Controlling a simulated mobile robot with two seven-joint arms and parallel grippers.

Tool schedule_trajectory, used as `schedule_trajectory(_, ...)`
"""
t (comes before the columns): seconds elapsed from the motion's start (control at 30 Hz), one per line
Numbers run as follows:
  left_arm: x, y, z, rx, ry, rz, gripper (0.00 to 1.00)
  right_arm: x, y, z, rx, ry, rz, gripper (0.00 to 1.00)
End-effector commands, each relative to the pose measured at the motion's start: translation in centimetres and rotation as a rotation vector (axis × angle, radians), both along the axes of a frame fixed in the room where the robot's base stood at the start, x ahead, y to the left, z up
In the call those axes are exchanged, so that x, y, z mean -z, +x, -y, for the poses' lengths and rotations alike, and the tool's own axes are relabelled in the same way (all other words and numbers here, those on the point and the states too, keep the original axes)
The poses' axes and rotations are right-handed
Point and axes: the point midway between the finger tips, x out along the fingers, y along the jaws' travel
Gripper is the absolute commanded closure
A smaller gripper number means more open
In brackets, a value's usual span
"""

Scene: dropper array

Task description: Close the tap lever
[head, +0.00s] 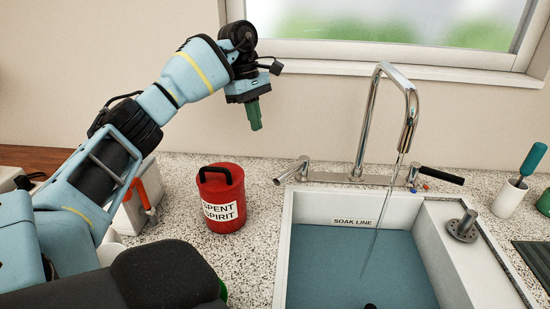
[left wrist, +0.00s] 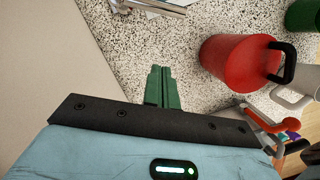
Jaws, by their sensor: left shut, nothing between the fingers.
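The chrome tap (head: 365,125) stands behind the sink, with a tall bent spout. A thin stream of water (head: 377,225) runs from it into the basin. A lever with a black handle (head: 440,175) sticks out to the right of the tap base, near small red and blue marks. A bare chrome lever (head: 291,171) is at the left end of the base. My left gripper (head: 256,125) has green fingers, shut and empty, pointing down above the counter, left of the tap and apart from it. Its fingers also show in the left wrist view (left wrist: 162,88). My right gripper is not in view.
A red SPENT SPIRIT can (head: 222,212) stands left of the sink, below my left gripper. The white sink (head: 340,208) holds blue-grey liquid. A white cup (head: 509,197) with a teal-handled tool stands at the right. The window sill (head: 400,70) is behind the tap.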

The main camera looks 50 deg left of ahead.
Motion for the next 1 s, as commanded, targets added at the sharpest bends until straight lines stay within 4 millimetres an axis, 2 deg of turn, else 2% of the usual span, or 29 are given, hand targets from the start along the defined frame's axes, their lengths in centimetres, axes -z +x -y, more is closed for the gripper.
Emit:
schedule_trajectory(0.27, 1.0, 0.0, 0.2, 0.001, 0.001, -0.001, 1.00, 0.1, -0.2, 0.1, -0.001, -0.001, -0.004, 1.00)
schedule_trajectory(0.8, 10.1, 0.2, 2.4, 0.002, 0.001, -0.003, 1.00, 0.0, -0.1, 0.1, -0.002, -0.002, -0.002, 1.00)
schedule_trajectory(1.0, 10.0, 0.7, 5.1, 0.003, 0.001, 0.004, 1.00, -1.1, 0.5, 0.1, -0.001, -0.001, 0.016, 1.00)
